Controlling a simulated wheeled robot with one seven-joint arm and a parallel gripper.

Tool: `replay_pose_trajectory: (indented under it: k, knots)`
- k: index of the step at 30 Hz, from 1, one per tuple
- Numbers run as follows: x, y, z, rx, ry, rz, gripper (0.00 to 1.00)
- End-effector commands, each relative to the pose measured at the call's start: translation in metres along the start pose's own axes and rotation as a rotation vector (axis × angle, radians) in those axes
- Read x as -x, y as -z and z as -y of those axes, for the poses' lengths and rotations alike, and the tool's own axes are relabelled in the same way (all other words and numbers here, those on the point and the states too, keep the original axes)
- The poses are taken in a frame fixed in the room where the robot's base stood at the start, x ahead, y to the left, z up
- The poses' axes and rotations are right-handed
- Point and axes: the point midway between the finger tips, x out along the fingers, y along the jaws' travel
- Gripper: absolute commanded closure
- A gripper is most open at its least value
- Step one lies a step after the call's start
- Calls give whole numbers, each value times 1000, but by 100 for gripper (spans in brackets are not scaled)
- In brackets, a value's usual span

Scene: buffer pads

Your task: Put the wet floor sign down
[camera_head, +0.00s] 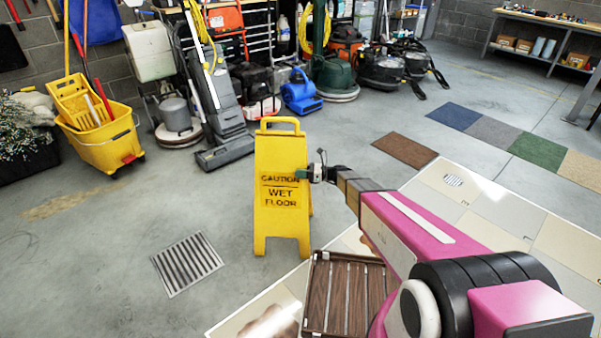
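The yellow wet floor sign (269,221) is upright near the middle of the view, its "CAUTION WET FLOOR" face towards the camera. My gripper (303,175) is at the right edge of the sign, about mid-height, and appears shut on that edge. One finger shows against the front face; the other is hidden. The sign's feet are close to the floor, and I cannot tell whether they touch it.
A floor drain grate (186,263) lies left of the sign. A yellow mop bucket (103,140), an upright floor machine (217,110) and a blue blower (300,93) stand behind. A slatted wooden tray (346,290) is at the front. Coloured mats (492,132) lie right.

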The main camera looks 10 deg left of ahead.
Motion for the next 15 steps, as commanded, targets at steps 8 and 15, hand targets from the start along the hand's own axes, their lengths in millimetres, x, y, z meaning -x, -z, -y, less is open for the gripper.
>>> replay_pose_trajectory:
  k: [8,15]
  knots:
    - [0,0,1,0,0,1,62]
    - [9,-6,-1,0,2,1,62]
